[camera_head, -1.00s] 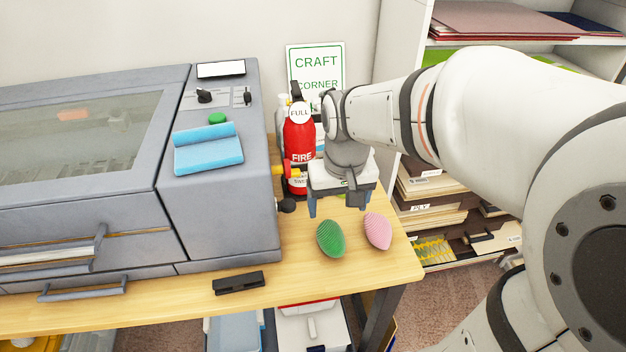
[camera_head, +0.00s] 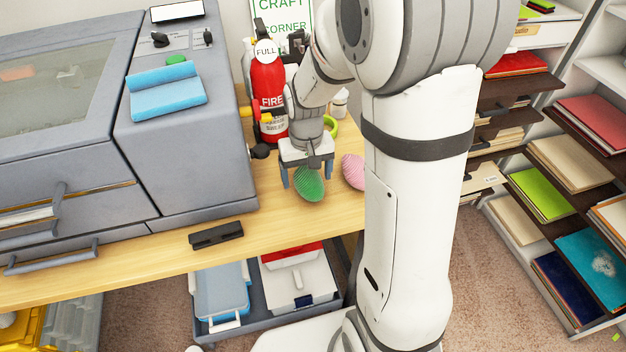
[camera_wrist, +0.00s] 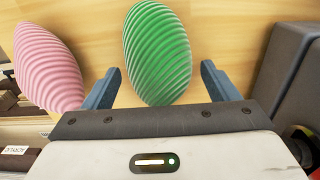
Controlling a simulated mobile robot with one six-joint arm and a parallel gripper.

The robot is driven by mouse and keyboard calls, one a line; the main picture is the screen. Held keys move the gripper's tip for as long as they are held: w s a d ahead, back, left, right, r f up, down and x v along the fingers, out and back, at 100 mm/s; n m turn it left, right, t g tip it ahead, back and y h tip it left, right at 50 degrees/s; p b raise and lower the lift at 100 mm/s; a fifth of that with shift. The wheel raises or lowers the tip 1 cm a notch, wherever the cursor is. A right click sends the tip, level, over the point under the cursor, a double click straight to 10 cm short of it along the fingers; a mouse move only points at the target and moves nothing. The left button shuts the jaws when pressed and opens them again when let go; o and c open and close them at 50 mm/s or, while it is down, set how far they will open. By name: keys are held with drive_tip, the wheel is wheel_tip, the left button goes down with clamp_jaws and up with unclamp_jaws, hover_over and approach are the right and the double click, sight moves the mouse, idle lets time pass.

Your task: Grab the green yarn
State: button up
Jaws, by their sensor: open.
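The green yarn (camera_head: 309,184) is a ridged oval ball on the wooden table, near its front right part. My gripper (camera_head: 306,178) is right at it, pointing down, with its blue fingers apart. In the wrist view the green yarn (camera_wrist: 157,52) lies between the lines of the two open fingers of my gripper (camera_wrist: 160,80), with a gap on each side. Its far end reaches beyond the fingertips. I cannot tell whether anything touches it.
Pink yarn (camera_head: 352,170) lies close beside the green one, also in the wrist view (camera_wrist: 48,68). A red fire extinguisher (camera_head: 268,98) stands behind my gripper. A large grey machine (camera_head: 185,165) fills the left. A black stapler-like item (camera_head: 216,236) lies at the front edge.

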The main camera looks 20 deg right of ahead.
drive_tip(key=shift+f, duration=0.35)
drive_tip(key=shift+c, duration=0.3)
drive_tip(key=c, duration=1)
